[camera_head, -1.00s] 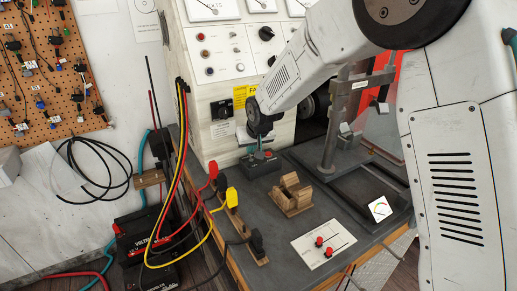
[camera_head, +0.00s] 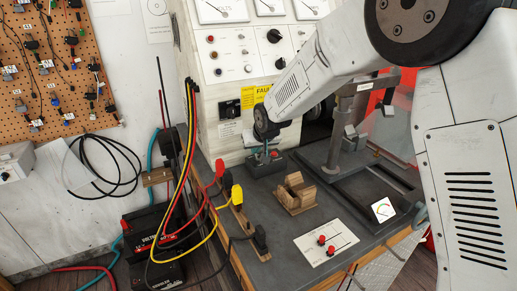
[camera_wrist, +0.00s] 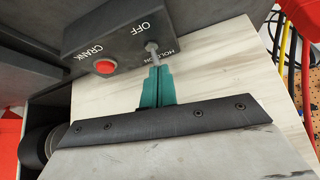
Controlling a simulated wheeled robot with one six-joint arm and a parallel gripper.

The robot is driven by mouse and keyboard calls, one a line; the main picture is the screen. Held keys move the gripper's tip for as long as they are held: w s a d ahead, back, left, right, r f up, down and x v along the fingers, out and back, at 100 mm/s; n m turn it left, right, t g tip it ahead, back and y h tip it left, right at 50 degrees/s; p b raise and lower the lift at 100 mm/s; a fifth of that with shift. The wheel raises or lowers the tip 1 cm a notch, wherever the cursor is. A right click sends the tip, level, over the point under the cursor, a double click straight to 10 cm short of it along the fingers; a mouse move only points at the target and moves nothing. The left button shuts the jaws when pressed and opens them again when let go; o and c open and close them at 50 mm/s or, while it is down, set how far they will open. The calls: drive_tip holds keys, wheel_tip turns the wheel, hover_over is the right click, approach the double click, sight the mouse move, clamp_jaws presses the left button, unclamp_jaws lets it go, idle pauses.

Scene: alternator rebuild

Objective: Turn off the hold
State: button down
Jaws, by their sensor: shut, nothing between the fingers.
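A dark control box (camera_wrist: 105,30) in the wrist view carries the labels OFF, HOLD ON and CRANK. A small metal toggle lever (camera_wrist: 153,48) stands between OFF and HOLD ON and leans toward the HOLD ON side. The red CRANK button (camera_wrist: 105,66) is beside it. My gripper (camera_wrist: 156,70) is shut and empty, its teal fingertips right at the lever's end; I cannot tell whether they touch. In the head view my gripper (camera_head: 267,154) points down over the box (camera_head: 265,168) at the bench's back edge, hiding most of the lever.
A wooden cradle (camera_head: 296,196) sits in front of the box. A white panel with two red knobs (camera_head: 326,243) lies nearer. A metal stand (camera_head: 345,135) is to the right. Red and yellow clamp leads (camera_head: 228,190) line the left edge. The test cabinet (camera_head: 235,70) rises behind.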

drive_tip(key=shift+s+d, duration=0.4)
drive_tip(key=shift+s, duration=0.15)
drive_tip(key=shift+r, duration=0.1)
idle(0.3)
drive_tip(key=shift+s+d+r, duration=0.2)
drive_tip(key=shift+s+d, duration=0.05)
drive_tip(key=shift+s, duration=0.25)
drive_tip(key=shift+s+d, duration=0.1)
drive_tip(key=shift+s, duration=0.05)
